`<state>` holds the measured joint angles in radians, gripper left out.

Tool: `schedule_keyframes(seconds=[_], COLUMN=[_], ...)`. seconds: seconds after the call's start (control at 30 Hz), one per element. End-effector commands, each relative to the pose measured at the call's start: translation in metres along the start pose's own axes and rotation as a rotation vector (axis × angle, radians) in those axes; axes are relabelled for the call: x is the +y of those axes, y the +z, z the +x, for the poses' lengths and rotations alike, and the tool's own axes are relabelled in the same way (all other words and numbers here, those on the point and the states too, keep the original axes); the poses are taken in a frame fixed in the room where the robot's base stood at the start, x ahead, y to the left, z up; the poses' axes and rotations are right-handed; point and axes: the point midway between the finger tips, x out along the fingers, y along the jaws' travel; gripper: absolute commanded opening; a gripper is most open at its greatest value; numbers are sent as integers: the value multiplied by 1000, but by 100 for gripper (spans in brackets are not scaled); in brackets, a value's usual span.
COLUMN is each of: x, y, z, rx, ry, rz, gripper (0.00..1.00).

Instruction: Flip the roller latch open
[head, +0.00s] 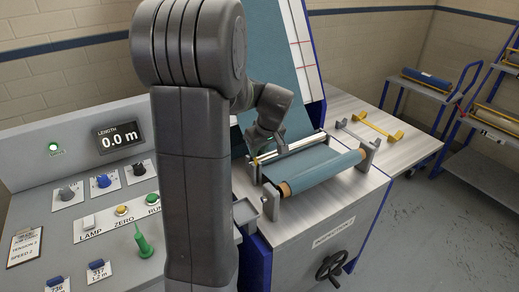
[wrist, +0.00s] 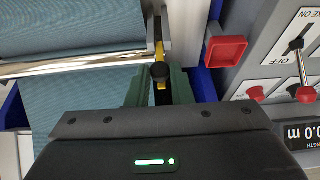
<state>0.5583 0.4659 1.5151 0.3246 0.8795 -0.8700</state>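The roller latch is a narrow yellow lever with a black knob (wrist: 160,72), seen in the wrist view at the end bracket of the rollers. In the head view a bit of yellow latch (head: 257,160) shows at the left bracket, just below my gripper (head: 260,142). In the wrist view my gripper's (wrist: 160,88) two green fingers stand apart, one on each side of the knob. I cannot tell whether they touch it. The blue fabric roll (head: 322,166) lies across the machine top, its brown core showing at the near end.
The chrome roller (wrist: 75,65) runs left of the latch. A red square piece (wrist: 226,50) sits close to its right. The control panel (head: 85,165) with knobs and buttons is at left. Yellow-ended holders (head: 372,127) lie on the right table. A shelf cart (head: 490,125) stands at right.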

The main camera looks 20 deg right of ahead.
Motion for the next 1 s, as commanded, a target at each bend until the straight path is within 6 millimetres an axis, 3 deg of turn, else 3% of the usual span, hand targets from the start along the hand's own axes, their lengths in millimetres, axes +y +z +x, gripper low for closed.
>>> schedule_keyframes(seconds=[0.03,0.1,0.57,1.0], x=[0,0,1,1], y=[0,0,7,25], z=[0,0,3,8], rx=[0,0,59,264], ry=[0,0,2,4], rz=[0,0,1,1], gripper=[9,0,0,0])
